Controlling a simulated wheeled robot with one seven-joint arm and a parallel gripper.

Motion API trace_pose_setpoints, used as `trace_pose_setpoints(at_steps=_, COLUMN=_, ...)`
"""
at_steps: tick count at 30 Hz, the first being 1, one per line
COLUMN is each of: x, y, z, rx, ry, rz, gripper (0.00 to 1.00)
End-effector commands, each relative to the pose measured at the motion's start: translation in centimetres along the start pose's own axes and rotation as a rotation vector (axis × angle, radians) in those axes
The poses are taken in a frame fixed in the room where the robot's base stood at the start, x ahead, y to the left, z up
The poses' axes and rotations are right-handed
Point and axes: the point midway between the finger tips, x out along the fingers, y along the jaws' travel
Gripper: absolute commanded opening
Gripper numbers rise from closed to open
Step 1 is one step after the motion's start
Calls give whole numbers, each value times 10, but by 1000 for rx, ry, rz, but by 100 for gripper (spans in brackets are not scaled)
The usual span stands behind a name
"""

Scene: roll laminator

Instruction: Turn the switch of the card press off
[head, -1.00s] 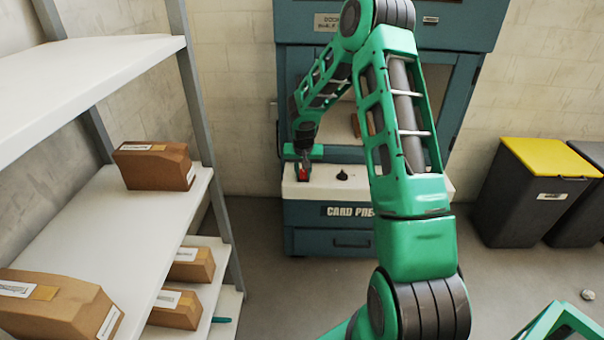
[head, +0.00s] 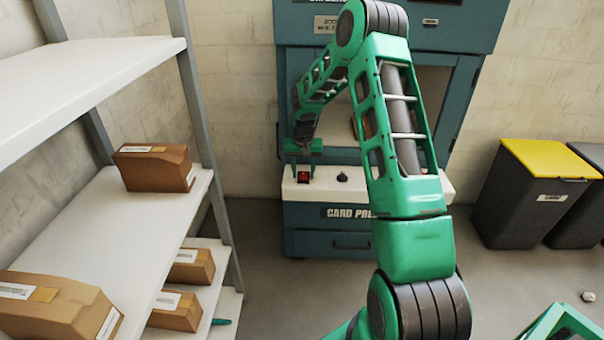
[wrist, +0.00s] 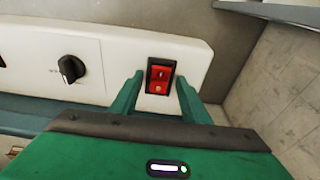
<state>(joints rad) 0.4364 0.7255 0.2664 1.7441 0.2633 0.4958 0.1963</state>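The card press (head: 335,245) is a blue-green machine with a white control ledge, standing against the back wall. Its red rocker switch (head: 304,177) sits at the left of the ledge. In the wrist view the red switch (wrist: 160,77) is in a black frame. My gripper (head: 303,172) is over the ledge at the switch. In the wrist view my gripper (wrist: 158,88) has its two green fingers apart, one on each side of the switch, with nothing between them but the view of it. I cannot tell which way the rocker is set.
A black knob (head: 342,176) is beside the switch; the knob also shows in the wrist view (wrist: 72,69). A white shelf (head: 120,230) with brown boxes stands at the left. A yellow-lidded bin (head: 545,195) stands at the right. The floor between is mostly clear.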

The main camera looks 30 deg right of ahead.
Motion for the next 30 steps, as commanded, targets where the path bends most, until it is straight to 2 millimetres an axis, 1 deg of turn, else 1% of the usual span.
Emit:
trace_pose_setpoints(at_steps=6, x=-1, y=0, z=0, rx=0, ry=0, rz=0, gripper=42)
trace_pose_setpoints(at_steps=10, x=-9, y=0, z=0, rx=-1, ry=2, rz=0, gripper=42)
trace_pose_setpoints(at_steps=14, x=-29, y=-1, z=-1, rx=-1, ry=4, rz=-1, gripper=42)
trace_pose_setpoints(at_steps=18, x=-56, y=-1, z=-1, rx=-1, ry=3, rz=-1, gripper=42)
trace_pose_setpoints(at_steps=24, x=-89, y=-1, z=-1, rx=0, ry=2, rz=0, gripper=42)
trace_pose_setpoints(at_steps=30, x=-105, y=0, z=-1, rx=1, ry=0, rz=1, gripper=42)
